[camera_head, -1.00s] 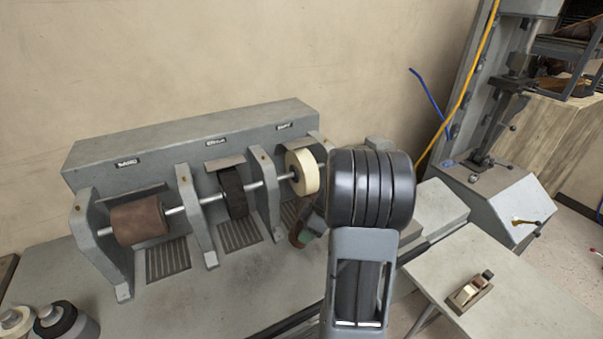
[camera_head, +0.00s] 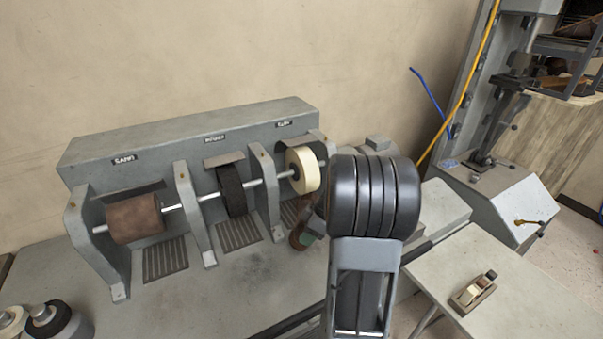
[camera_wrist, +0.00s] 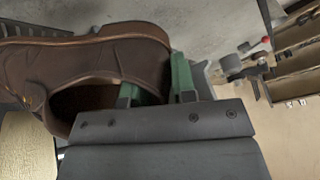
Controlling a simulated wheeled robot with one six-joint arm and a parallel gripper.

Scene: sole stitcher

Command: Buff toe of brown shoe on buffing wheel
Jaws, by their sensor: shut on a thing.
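The brown shoe (camera_wrist: 85,58) fills the upper left of the wrist view, its opening facing the camera and its toe end toward the left, partly out of frame. My gripper (camera_wrist: 155,85) has green fingers and is shut on the shoe's heel-end wall. The cream buffing wheel (camera_head: 302,172) is the rightmost wheel on the grey machine in the head view. It also shows in the wrist view (camera_wrist: 28,148), close to the shoe. In the head view the shoe (camera_head: 299,238) is low by this wheel, mostly hidden by my arm. I cannot tell whether they touch.
The machine (camera_head: 190,140) also carries a brown sanding wheel (camera_head: 134,218) and a black wheel (camera_head: 232,190), separated by grey brackets. Spools (camera_head: 58,322) stand at the front left. A side table (camera_head: 500,300) holds a small wooden plane (camera_head: 473,292). A grey press (camera_head: 500,200) stands at right.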

